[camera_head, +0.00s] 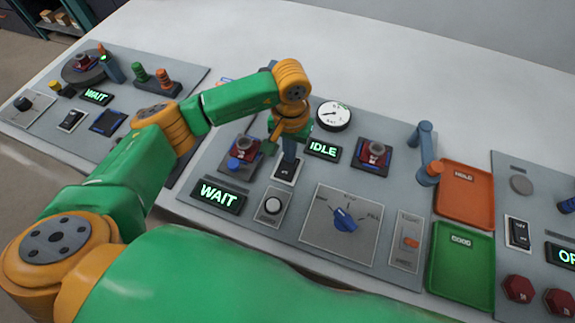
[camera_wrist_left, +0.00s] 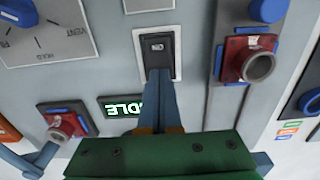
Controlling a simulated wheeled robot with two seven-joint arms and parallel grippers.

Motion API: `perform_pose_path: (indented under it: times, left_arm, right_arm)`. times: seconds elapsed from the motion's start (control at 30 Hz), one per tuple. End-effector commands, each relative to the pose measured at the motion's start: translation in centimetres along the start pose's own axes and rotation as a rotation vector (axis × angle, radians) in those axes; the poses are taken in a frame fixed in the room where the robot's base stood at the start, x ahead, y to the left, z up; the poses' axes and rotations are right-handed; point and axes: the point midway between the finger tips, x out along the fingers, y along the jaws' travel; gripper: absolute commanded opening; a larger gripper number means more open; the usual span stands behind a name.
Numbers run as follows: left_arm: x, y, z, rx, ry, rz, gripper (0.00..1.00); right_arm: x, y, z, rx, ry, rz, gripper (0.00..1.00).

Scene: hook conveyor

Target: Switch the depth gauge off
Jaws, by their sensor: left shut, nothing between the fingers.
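A black rocker switch (camera_head: 286,172) in a white frame sits on the grey panel. It also shows in the left wrist view (camera_wrist_left: 157,46), with a small label on its upper part. My left gripper (camera_head: 289,154) is shut and empty, pointing down at this switch. In the left wrist view its fingertips (camera_wrist_left: 158,72) overlap the switch's lower part; I cannot tell whether they touch it. A display reading IDLE (camera_head: 322,150) lies to the right of the gripper. A white round dial (camera_head: 333,115) stands behind it. No readable label says which is the depth gauge. My right gripper is not in view.
Red-and-blue fixtures (camera_head: 240,156) (camera_head: 374,153) flank the switch. In front are a WAIT display (camera_head: 218,196), a round button (camera_head: 273,206) and a blue knob (camera_head: 345,219). Orange (camera_head: 466,205) and green (camera_head: 461,268) trays lie right. The white table behind is clear.

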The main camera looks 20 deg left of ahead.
Motion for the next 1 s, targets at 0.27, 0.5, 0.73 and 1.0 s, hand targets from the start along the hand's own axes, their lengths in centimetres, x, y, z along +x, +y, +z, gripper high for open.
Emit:
perform_pose_path:
  times: [0.27,0.5,0.73,1.0]
  left_arm:
    - [0.5,0.0,0.0,0.000,0.000,0.000,0.00]
    - [0.0,0.0,0.0,0.000,0.001,0.000,0.00]
    - [-2.8,0.0,0.0,-0.001,0.002,-0.001,0.00]
    - [-5.8,0.0,0.0,0.000,0.002,0.000,0.00]
  right_arm:
    - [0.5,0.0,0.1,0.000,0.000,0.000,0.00]
    - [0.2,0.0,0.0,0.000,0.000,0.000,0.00]
    - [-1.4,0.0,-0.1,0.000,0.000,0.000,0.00]
    - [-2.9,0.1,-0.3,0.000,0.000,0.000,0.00]
